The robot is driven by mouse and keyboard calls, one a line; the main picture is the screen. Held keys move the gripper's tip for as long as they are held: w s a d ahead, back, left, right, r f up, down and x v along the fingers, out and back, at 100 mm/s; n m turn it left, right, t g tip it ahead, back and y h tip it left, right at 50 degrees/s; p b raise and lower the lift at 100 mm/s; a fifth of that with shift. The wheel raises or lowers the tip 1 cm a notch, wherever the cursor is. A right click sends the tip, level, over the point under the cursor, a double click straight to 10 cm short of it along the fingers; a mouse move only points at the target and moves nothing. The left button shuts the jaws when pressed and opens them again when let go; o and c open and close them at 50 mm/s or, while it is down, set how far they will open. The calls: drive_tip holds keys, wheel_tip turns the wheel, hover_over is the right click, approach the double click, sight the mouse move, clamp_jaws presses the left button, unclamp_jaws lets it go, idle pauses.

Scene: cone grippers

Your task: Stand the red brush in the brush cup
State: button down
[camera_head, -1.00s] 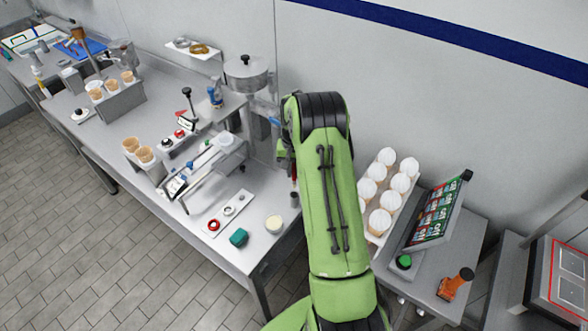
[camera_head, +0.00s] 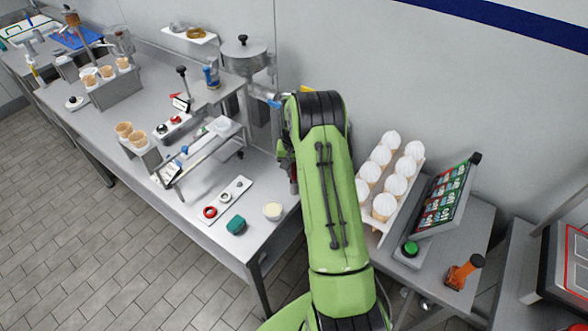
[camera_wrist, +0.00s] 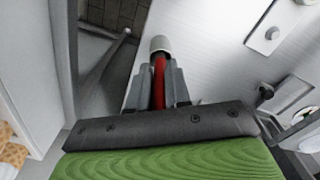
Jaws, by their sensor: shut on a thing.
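The red brush (camera_wrist: 159,82) is held between the two grey fingers of my gripper (camera_wrist: 157,75), which is shut on it. Its far end meets the grey cylindrical brush cup (camera_wrist: 160,43) in the wrist view. I cannot tell whether the tip is inside the cup or only in front of its rim. In the head view my green arm hides most of the gripper and cup. Only a thin red strip of the brush (camera_head: 294,172) shows at the arm's left edge, above the right end of the steel counter.
A rack of white-topped cones (camera_head: 378,222) stands right of my arm, beside a tilted screen (camera_head: 445,200).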

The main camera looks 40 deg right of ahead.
drive_tip(key=c, duration=1)
unclamp_jaws()
drive_tip(key=shift+r, duration=0.1)
wheel_tip(320, 180, up, 16)
drive_tip(key=shift+f, duration=0.15)
drive_tip(key=s+a+r+n+t, duration=0.3)
drive_tip(key=s+a+r+n, duration=0.1)
drive_tip(key=s+a+r, duration=1)
drive_tip(key=s+a+f+n+t, duration=0.1)
drive_tip(key=s+a, duration=0.1)
drive_tip(key=s, duration=0.2)
drive_tip(key=s+a+f+n, duration=0.1)
drive_tip(key=s+a, duration=0.2)
drive_tip(key=s, duration=0.2)
drive_tip(key=s+a+f+n+t, duration=0.1)
drive_tip(key=s+a+n, duration=0.1)
drive_tip(key=s+a, duration=0.1)
drive_tip(key=shift+s+f+t, duration=0.3)
drive_tip(key=shift+s, duration=0.4)
